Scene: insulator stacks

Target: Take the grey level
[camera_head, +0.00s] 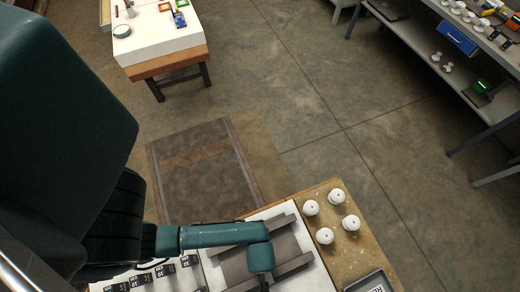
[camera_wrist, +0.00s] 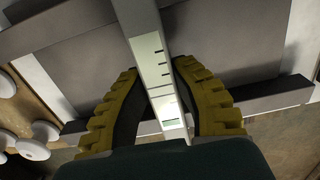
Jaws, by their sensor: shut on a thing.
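The grey level (camera_wrist: 152,62) is a long narrow bar with a pale face, dark marks and a small greenish vial window near its lower end. In the wrist view it runs from the top edge down between my fingers. My gripper (camera_wrist: 158,70), with yellow ridged finger pads, is shut on it, one finger on each side. Behind the level lies a grey plate with dark grey bars. The level's far end is cut off by the top of the wrist view. In the head view my arm hides the gripper and the level.
The bench's grey bars (camera_head: 293,265) lie on a white board. Several white insulators (camera_head: 325,236) stand to the right, above a tray (camera_head: 372,283). Black tags (camera_head: 140,280) lie at left. A white table (camera_head: 160,35) and a shelf with a blue bin (camera_head: 457,38) stand farther off.

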